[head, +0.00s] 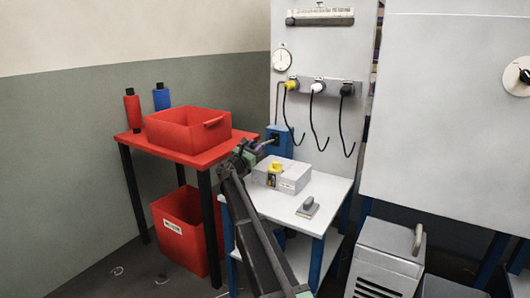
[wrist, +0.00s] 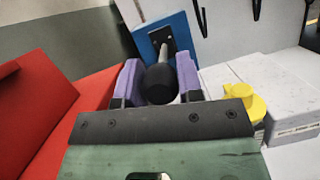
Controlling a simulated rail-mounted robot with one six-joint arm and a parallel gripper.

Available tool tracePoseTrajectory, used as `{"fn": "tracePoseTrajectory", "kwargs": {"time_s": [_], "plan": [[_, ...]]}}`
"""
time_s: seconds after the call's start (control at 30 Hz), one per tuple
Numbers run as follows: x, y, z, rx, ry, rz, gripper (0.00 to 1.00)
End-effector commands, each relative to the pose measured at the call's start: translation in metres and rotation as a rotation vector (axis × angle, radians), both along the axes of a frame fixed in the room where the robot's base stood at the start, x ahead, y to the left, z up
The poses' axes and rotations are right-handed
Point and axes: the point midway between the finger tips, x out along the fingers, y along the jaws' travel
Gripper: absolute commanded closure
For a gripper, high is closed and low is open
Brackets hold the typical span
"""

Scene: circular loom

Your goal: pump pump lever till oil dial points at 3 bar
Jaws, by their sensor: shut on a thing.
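The pump lever (wrist: 164,61) is a light metal rod with a black knob (wrist: 160,84), rising from a blue pump box (wrist: 181,32) in the wrist view. In the head view the blue box (head: 279,143) stands against the white panel at the back of the table. My gripper (wrist: 160,86) is shut on the black knob, with a purple finger on each side. It also shows in the head view (head: 256,147) at the lever's end. The round white oil dial (head: 282,60) hangs on the panel above; its needle looks near vertical, but its scale is too small to read.
A grey box with a yellow piece (head: 274,169) sits on the white table (head: 318,215), close to my arm. A red table (head: 183,144) at left carries a red bin (head: 188,129) and two bottles. Cables (head: 316,117) hang on the panel.

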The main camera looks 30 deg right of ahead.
Motion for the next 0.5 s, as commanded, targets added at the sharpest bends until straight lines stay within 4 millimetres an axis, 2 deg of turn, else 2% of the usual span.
{"fn": "tracePoseTrajectory", "kwargs": {"time_s": [0.03, 0.2, 0.5], "plan": [[-0.002, -0.002, -0.012, 0.004, -0.001, -0.004, 1.0], [-0.002, -0.002, -0.03, 0.006, 0.0, -0.006, 1.0], [-0.001, -0.004, -0.046, 0.007, 0.001, -0.005, 1.0]]}}
